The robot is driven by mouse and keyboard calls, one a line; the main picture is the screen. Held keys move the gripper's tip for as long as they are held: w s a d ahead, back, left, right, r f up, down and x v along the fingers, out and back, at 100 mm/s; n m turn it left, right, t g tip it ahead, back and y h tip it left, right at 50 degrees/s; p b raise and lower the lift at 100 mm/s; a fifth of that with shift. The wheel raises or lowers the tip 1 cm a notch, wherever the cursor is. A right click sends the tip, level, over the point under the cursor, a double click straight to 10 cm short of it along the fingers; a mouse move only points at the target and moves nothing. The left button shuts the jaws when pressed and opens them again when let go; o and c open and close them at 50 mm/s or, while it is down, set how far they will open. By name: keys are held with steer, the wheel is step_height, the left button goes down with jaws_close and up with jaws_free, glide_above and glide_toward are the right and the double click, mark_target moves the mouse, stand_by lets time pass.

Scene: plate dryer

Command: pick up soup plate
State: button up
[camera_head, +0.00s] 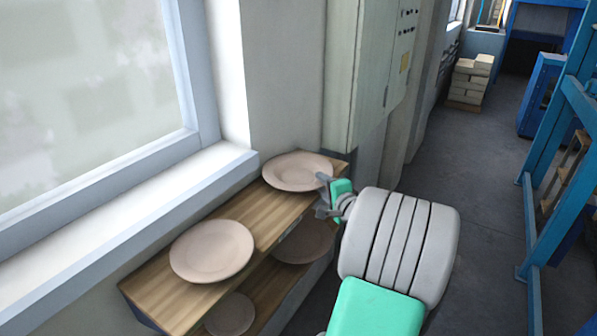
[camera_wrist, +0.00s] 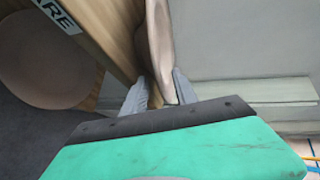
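A pale pinkish-beige plate (camera_head: 297,171) lies at the far end of the wooden top shelf. My gripper (camera_head: 322,195) is at its right edge, with one finger near rim height and the other lower. In the wrist view my gripper (camera_wrist: 160,93) has its fingers spread, with the plate's rim (camera_wrist: 158,45) reaching between them. I cannot tell whether either finger touches it. A second similar plate (camera_head: 211,250) lies at the near end of the top shelf. I cannot tell by shape which is the soup plate.
A lower shelf holds two more plates, one far (camera_head: 305,246) and one near (camera_head: 230,315). The wooden top shelf (camera_head: 262,218) is bare between its plates. A window wall stands at left and a grey-green cabinet (camera_head: 365,70) behind. Open floor (camera_head: 470,190) lies at right, before blue frames.

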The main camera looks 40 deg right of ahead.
jaws_close()
stand_by(0.3)
stand_by(1.1)
steer(key=shift+r, duration=0.2)
